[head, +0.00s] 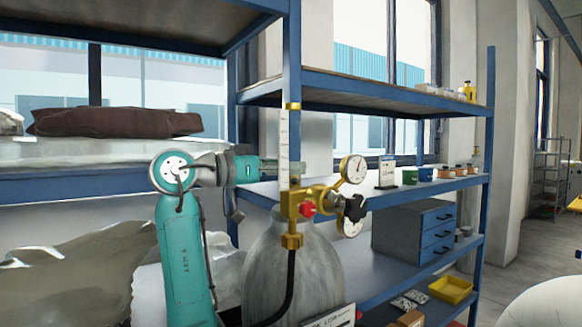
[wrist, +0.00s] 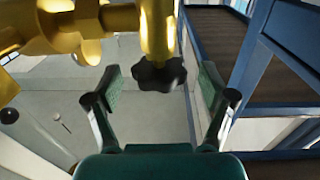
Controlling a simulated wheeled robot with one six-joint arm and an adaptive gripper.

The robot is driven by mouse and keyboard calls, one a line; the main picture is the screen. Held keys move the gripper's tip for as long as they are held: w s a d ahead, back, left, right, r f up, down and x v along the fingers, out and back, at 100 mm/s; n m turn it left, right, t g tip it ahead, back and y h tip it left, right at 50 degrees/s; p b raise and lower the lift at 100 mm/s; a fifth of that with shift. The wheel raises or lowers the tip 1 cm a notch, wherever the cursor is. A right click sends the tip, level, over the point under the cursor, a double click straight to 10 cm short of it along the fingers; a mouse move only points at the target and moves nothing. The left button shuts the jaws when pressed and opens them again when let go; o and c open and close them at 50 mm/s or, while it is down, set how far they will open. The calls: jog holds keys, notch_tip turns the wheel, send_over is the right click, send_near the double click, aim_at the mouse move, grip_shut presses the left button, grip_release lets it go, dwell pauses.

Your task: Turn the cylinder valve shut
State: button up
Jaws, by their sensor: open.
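The grey gas cylinder (head: 300,270) stands upright in the head view, with brass valve and regulator fittings (head: 292,213) on top. A black lobed knob (head: 352,208) and a smaller red knob (head: 307,209) sit on these fittings. In the wrist view a black lobed knob (wrist: 159,76) on a brass stem lies between the spread fingers of my gripper (wrist: 160,88). Gaps show on both sides of the knob, and the fingers are not closed on it. In the head view my arm reaches in from the left; its fingertips are hard to make out there.
Two gauges (head: 354,169) and a clear upright tube (head: 283,148) crowd the fittings. A black hose (head: 291,285) runs down the cylinder. Blue shelving (head: 400,92) stands behind, with a drawer box (head: 413,230), a yellow tray (head: 451,289) and small items. Open floor shows far right.

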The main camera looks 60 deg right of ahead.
jog(key=shift+s+d, duration=0.35)
jog(key=shift+d, duration=0.25)
jog(key=c, duration=1.2)
jog(key=shift+o, duration=0.2)
jog(key=shift+m+g+y, duration=1)
jog(key=shift+g, duration=0.3)
jog(key=o, duration=1.2)
jog(key=shift+c, duration=0.2)
jog(key=v, duration=1.2)
